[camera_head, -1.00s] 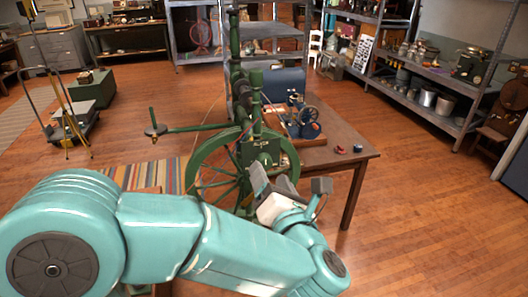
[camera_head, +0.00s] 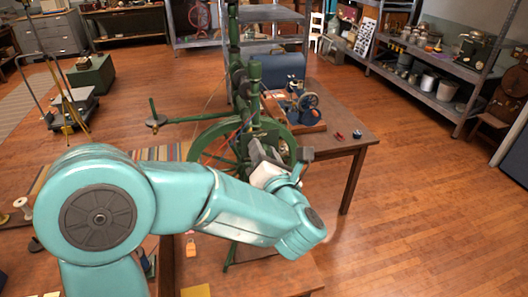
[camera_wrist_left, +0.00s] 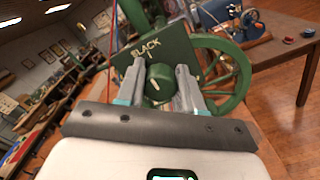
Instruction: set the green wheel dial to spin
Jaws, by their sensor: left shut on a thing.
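The green spinning wheel (camera_head: 213,136) stands left of a wooden table in the head view. My left gripper (camera_wrist_left: 160,88) is shut on the dial, a finger on each side. In the head view my left gripper (camera_head: 262,160) is at the plate and hides it. My right gripper is not in view.
The wooden table (camera_head: 347,143) stands right of the wheel, with a blue machine (camera_head: 300,104) and small red and blue items on it. Metal shelves (camera_head: 425,72) line the right wall. Open wooden floor (camera_head: 420,220) lies at the right.

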